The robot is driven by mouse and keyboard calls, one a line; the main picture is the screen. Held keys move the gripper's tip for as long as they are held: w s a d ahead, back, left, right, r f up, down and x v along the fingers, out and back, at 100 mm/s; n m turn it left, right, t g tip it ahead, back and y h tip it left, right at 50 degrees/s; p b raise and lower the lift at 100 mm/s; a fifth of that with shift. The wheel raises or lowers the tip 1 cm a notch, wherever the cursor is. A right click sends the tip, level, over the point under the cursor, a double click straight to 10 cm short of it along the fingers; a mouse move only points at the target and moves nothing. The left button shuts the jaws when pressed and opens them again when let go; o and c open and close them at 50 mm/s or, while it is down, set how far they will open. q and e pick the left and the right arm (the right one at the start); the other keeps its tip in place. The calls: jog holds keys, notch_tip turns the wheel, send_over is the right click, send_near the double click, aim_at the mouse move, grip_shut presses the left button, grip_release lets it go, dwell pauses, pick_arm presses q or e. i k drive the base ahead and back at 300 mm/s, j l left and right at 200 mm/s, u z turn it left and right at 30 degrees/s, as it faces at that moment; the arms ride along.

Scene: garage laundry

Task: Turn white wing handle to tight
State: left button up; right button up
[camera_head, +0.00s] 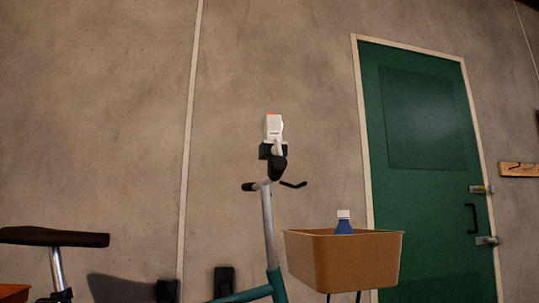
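A small white fitting with an orange top (273,127) shows near the middle of the view, above the bicycle's handlebar. A dark block sits just below it, and a pale stem runs down toward a black rounded part. I cannot tell whether this is the white wing handle, or whether it sits on the wall or on the bicycle. No other white handle can be made out. Neither of my grippers can be made out in the view.
A teal bicycle (277,287) stands in front, with a dark saddle (54,237) and a brown basket (335,261) holding a blue bottle (343,226). A green door (425,120) is in the grey wall at right. Small dark objects (224,281) show low down.

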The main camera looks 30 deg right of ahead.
aim_at(276, 150)
jog(key=k+l+u, duration=0.15)
jog(key=l, duration=0.25)
jog(key=l+u, duration=0.2)
jog(key=l, duration=0.25)
jog(key=k+l+u, duration=0.15)
jog(key=l, duration=0.2)
jog(key=k+l+u, duration=0.2)
jog(key=l, duration=0.2)
